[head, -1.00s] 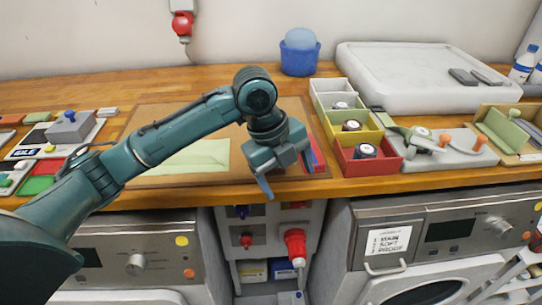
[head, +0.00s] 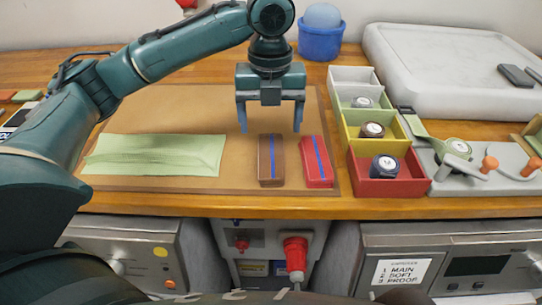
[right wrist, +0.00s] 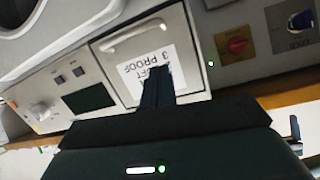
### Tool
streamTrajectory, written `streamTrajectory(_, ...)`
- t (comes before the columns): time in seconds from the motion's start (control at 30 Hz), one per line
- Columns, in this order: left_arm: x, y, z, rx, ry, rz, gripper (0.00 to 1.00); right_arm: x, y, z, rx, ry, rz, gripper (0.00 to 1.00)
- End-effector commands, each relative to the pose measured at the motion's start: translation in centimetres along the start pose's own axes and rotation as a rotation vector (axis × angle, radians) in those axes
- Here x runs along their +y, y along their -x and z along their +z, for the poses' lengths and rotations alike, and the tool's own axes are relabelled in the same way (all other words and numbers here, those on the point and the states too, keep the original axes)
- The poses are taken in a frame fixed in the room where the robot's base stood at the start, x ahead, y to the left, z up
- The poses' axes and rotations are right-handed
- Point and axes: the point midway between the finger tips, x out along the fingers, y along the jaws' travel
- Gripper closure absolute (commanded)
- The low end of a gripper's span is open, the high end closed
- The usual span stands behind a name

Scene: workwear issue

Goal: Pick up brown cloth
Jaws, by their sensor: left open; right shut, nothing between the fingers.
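The brown cloth (head: 271,160) is a folded strip with a blue stripe, lying on the brown mat (head: 160,107) on the wooden counter. A red folded cloth (head: 316,162) with a blue stripe lies just right of it. My left gripper (head: 270,122) is open and empty, pointing down just behind and above the brown cloth, its fingers apart on either side of the cloth's line. My right gripper (right wrist: 158,88) shows in the right wrist view, shut and empty, in front of a washer drawer with a paper label.
A flat green cloth (head: 155,155) lies left of the brown one. A grey board with a green-handled tool (head: 455,155) is farther right. A blue tub (head: 321,38) stands behind.

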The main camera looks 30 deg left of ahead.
Motion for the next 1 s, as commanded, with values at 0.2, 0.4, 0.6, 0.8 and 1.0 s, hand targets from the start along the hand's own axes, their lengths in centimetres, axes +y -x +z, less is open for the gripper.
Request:
streamTrajectory(0.2, 0.0, -2.2, 0.0, 0.0, 0.0, 0.0, 0.22, 0.0, -0.1, 0.0, 0.005, -0.004, 0.0, 1.0)
streamTrajectory(0.4, 0.2, -4.6, -0.3, 0.001, 0.0, 0.002, 0.22, 0.0, -0.3, -0.3, 0.014, -0.01, 0.001, 1.0)
streamTrajectory(0.6, 0.2, -7.1, -0.4, 0.0, -0.001, 0.0, 0.22, 0.0, -0.4, -0.3, 0.018, -0.016, 0.001, 1.0)
streamTrajectory(0.8, 0.2, -7.4, -0.4, -0.002, -0.001, -0.001, 0.22, 0.1, -0.4, -0.3, 0.018, -0.017, 0.001, 1.0)
streamTrajectory(1.0, 0.2, -7.4, -0.4, -0.001, 0.0, -0.001, 0.31, 0.1, -0.4, -0.3, 0.018, -0.017, 0.001, 1.0)
